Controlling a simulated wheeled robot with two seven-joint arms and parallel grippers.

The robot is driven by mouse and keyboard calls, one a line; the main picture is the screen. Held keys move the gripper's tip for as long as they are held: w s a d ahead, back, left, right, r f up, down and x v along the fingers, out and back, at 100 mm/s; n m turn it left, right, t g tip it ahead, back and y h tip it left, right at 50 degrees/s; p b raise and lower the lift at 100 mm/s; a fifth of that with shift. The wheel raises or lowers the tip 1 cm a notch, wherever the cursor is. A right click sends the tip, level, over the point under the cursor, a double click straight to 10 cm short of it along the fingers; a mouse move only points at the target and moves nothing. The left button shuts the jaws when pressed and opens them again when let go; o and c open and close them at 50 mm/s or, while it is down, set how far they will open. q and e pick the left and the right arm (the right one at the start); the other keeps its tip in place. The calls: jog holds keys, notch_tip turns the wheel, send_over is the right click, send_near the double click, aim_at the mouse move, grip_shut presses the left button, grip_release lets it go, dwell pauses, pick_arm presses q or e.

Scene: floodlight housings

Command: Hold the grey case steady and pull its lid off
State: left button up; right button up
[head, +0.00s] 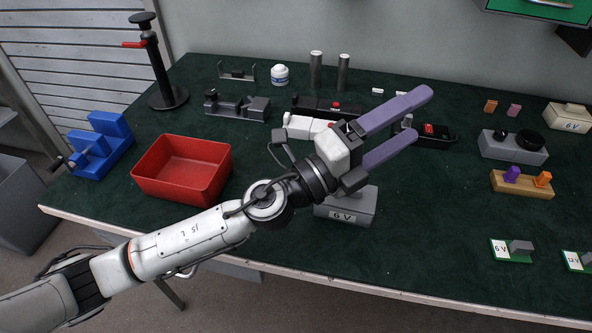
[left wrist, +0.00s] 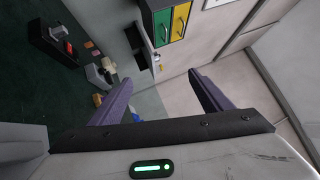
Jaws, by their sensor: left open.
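My left gripper (head: 414,114), with purple fingers, is open and empty. It is above and beyond the case, pointing to the upper right, apart from it. Its spread fingers also show in the left wrist view (left wrist: 161,78), facing a wall and cabinet. My right gripper is not in view.
A red bin (head: 182,170) and blue vise (head: 100,145) stand at left. Black and grey fixtures lie behind the gripper. At right are a grey block with black knobs (head: 513,148), a wooden block (head: 522,186) and a beige-topped 6 V box (head: 568,117).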

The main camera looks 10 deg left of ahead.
pick_arm(q)
jog(key=m+g+h, duration=0.1)
jog(key=m+g, duration=0.1)
jog(key=m, duration=0.2)
jog(key=m+g+y, duration=0.5)
jog(key=m+g, duration=0.6)
jog(key=m, duration=0.9)
send_near(345, 202)
jog(key=shift+w+a+f, duration=0.2)
jog(key=shift+w+f, duration=0.2)
jog(key=shift+w, duration=0.2)
jog(key=shift+w+a+f, duration=0.2)
jog(key=shift+w+f, duration=0.2)
jog(key=shift+w, duration=0.2)
jog(key=shift+x, duration=4.9)
jog(key=shift+s, duration=0.15)
jog(key=shift+c, duration=0.4)
jog(key=shift+c, duration=0.5)
jog(key=c, duration=0.9)
